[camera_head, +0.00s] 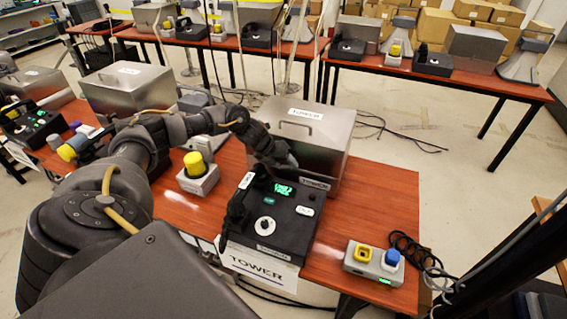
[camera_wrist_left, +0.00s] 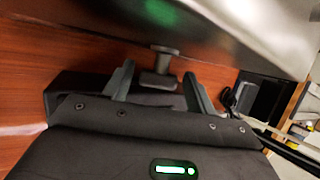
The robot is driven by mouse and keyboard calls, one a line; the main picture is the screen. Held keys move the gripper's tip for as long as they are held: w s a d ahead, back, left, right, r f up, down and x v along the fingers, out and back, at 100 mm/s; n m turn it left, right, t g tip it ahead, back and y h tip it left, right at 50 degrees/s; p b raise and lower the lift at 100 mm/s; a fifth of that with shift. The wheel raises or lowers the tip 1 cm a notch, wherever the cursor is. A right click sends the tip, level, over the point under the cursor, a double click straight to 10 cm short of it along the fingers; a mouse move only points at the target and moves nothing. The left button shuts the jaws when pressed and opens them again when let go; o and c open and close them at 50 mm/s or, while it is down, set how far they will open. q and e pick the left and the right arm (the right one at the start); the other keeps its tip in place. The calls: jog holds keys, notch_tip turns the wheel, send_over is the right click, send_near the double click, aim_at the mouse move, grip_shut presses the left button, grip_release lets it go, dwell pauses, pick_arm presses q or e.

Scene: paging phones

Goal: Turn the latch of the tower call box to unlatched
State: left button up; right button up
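The tower call box is a brushed-metal box (camera_head: 318,140) with a lid handle and a TOWER label, at the back of the near table. In the left wrist view its metal side (camera_wrist_left: 235,30) fills the top right. A dark T-shaped piece (camera_wrist_left: 163,52), apparently the latch, stands in front of it; its setting cannot be told. My left gripper (camera_head: 288,163) is close to the box's front, above the console's far edge. In the wrist view its two fingers (camera_wrist_left: 158,82) are apart, one on either side of the dark piece; contact cannot be told. My right gripper is out of view.
The black TOWER phone console (camera_head: 282,225) with a lit green screen stands before the box. A yellow-button unit (camera_head: 198,178) is to its left. A two-button grey unit (camera_head: 374,262) and black cable (camera_head: 420,255) are right.

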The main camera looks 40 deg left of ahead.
pick_arm(q)
jog(key=c, duration=0.7)
jog(key=shift+w+d+r+g+y+p, duration=0.1)
jog(key=shift+d+r+g+y+p, duration=0.2)
jog(key=shift+y+p, duration=0.7)
jog(key=shift+p, duration=0.1)
jog(key=shift+w+d+m+g+y+p, duration=0.1)
jog(key=shift+d+m+g+y+p, duration=0.1)
jog(key=shift+m+g+y+p, duration=0.5)
jog(key=shift+f+y, duration=0.2)
jog(key=shift+y, duration=0.5)
jog(key=o, duration=1)
jog(key=shift+c, duration=0.2)
